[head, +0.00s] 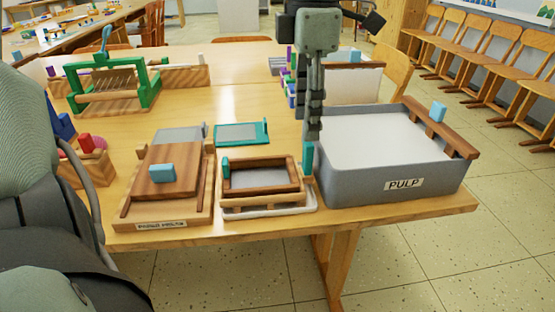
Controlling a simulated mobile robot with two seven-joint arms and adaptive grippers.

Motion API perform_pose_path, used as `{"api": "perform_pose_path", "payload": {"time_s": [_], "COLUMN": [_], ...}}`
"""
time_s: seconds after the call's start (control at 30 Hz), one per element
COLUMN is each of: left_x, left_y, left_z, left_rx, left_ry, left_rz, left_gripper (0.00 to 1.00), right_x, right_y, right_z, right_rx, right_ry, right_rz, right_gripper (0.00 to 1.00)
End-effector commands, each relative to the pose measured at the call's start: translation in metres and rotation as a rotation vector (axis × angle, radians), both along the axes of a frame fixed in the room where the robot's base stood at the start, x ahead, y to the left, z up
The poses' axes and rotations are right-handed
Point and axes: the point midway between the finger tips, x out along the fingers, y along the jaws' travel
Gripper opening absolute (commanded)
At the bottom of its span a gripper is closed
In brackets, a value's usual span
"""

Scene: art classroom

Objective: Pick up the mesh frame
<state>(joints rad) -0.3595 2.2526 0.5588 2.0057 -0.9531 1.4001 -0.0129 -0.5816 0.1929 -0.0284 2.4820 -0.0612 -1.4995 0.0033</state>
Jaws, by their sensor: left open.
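A wooden frame (233,188) with a grey inner surface, which looks like the mesh frame, lies on a white tray (290,210) near the table's front edge. A small teal block (226,168) stands at its left side. Another upright teal piece (308,158) stands at its right side, beside the pulp tub. My left gripper (314,133) points down, its dark fingers right above this right-hand teal piece. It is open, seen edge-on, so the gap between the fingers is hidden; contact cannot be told. My right gripper is not in view.
A grey tub labelled PULP (345,190) stands right of the frame. A wooden press-like board (160,181) with a blue block stands left. A flat teal-edged panel (242,134) lies behind. A green wooden rack (110,85) stands back left. The table's middle is fairly clear.

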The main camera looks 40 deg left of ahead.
Motion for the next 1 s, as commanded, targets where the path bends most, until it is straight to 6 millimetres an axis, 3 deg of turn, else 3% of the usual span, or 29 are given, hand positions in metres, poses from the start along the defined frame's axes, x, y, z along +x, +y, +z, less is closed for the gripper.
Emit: {"api": "perform_pose_path", "payload": {"time_s": [0.6,0.87,1.0], "left_x": [-0.003,-0.002,-0.002], "left_y": [-0.002,-0.002,-0.002], "left_z": [-0.074,-0.077,-0.077], "left_rx": [-0.002,-0.001,-0.001], "left_ry": [0.002,-0.001,-0.001], "left_rz": [0.002,0.002,0.002], "left_gripper": [0.48,0.48,0.33], "right_x": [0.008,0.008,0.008], "right_y": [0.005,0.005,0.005], "right_z": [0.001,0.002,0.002], "right_rx": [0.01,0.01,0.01], "right_ry": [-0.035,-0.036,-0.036], "right_rz": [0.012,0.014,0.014], "right_gripper": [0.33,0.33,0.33]}}
